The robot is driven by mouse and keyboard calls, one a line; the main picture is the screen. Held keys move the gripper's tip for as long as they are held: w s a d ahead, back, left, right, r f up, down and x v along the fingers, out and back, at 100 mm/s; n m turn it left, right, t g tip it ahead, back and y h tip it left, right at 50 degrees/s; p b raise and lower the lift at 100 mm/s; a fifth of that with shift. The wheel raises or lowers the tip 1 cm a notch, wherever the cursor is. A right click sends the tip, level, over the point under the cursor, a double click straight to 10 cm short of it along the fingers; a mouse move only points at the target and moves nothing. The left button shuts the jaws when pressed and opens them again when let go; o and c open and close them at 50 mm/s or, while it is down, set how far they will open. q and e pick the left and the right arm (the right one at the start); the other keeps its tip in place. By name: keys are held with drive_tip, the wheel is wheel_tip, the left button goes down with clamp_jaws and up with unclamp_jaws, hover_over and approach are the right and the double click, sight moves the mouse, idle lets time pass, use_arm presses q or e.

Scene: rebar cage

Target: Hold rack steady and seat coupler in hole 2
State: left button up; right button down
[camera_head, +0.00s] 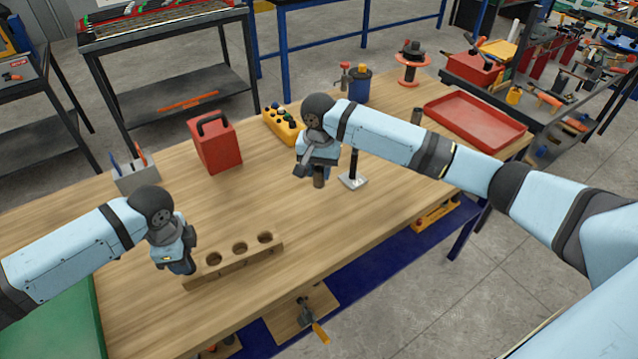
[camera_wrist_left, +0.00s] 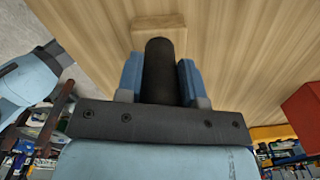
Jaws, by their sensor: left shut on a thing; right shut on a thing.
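The wooden rack (camera_head: 240,262) lies near the table's front edge, with three dark, empty-looking holes showing in its top. My left gripper (camera_head: 183,262) is at its left end. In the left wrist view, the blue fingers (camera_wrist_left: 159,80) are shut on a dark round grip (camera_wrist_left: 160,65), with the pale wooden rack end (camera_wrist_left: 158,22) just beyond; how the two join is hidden. My right gripper (camera_head: 318,170) is shut on the coupler, a small brownish cylinder (camera_head: 319,181) whose lower end shows. It is behind and right of the rack, apart from it.
A black post on a pale base (camera_head: 353,181) stands just right of my right gripper. A grey cylinder (camera_head: 416,116) stands near the red tray (camera_head: 475,122). A red box (camera_head: 215,145) and a yellow block (camera_head: 283,124) stand farther back. Table between rack and right gripper is clear.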

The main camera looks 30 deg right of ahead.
wheel_tip(320, 180, up, 2)
drive_tip(key=r+m, duration=0.1)
drive_tip(key=r, duration=0.1)
hover_over(238, 242)
drive_tip(key=s+d, duration=0.1)
drive_tip(key=f, duration=0.4)
drive_tip(key=s+a+f, duration=0.1)
drive_tip(key=f, duration=0.1)
drive_tip(key=shift+f, duration=2.2)
drive_tip(key=shift+f, duration=0.15)
drive_tip(key=c, duration=0.8)
unclamp_jaws()
